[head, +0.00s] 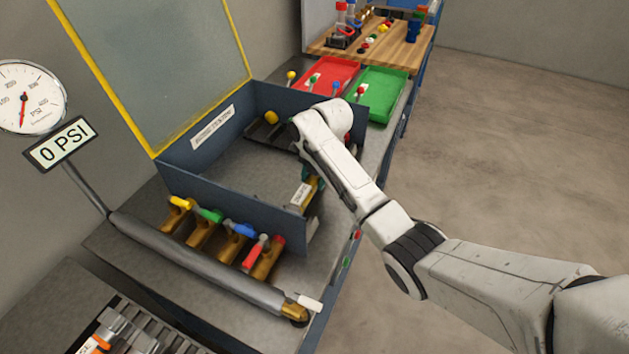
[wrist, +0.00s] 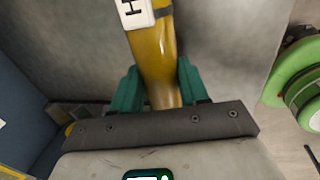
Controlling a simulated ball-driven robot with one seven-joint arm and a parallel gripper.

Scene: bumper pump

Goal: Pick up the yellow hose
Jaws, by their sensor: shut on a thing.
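The yellow hose (wrist: 155,60) runs up from between my gripper's teal fingers in the wrist view. It is a brownish-yellow tube with a dark band and a white label near the top edge. My gripper (wrist: 158,88) is shut on it, one finger on each side. In the head view my gripper (head: 311,172) is at the right side of the blue-grey box, partly hidden by my arm. A short piece of the hose (head: 313,186) shows below it, beside a white label. The hose's far end is hidden.
The open box (head: 232,195) stands on a grey bench. In front is a pipe (head: 195,262) with yellow, green, blue and red valve handles. A gauge (head: 25,97) reads 0 PSI. Red (head: 325,67) and green (head: 400,96) trays lie behind. Floor at right is clear.

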